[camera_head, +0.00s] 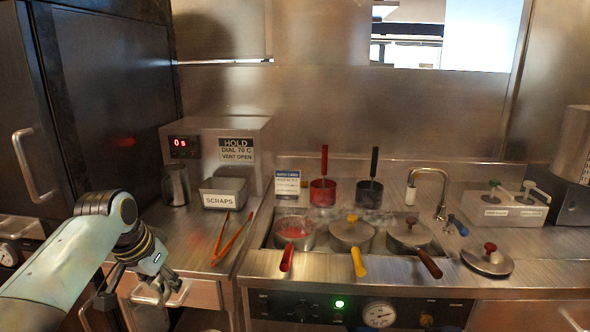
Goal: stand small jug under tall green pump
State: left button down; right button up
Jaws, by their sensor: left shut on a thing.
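A small steel jug-like vessel (175,185) stands upright on the left counter, beside the hold cabinet. Two pumps with green tops sit in a steel housing at the far right: a darker green one (493,187) and a paler grey-green one (530,188). I cannot tell clearly which is taller. My left gripper (160,284) is low at the left drawer front, below the counter edge and away from the vessel. It appears shut on the drawer handle (178,298), partly hidden by the fingers. My right gripper is not in view.
Orange tongs (229,240) lie on the counter by the scraps bin (222,193). The front right counter is clear.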

pick_arm(q)
jog(key=f+b, duration=0.2)
jog(key=shift+s+f, duration=0.2)
jog(key=shift+f, duration=0.2)
notch_tip(320, 180, down, 20)
jog(key=b, duration=1.9)
jog(key=shift+s, duration=0.2)
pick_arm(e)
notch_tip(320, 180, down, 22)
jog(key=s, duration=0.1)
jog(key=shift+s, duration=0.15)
pick_arm(q)
jog(key=shift+r, duration=0.1)
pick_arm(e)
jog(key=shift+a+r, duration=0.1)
pick_arm(q)
jog(key=shift+a, duration=0.1)
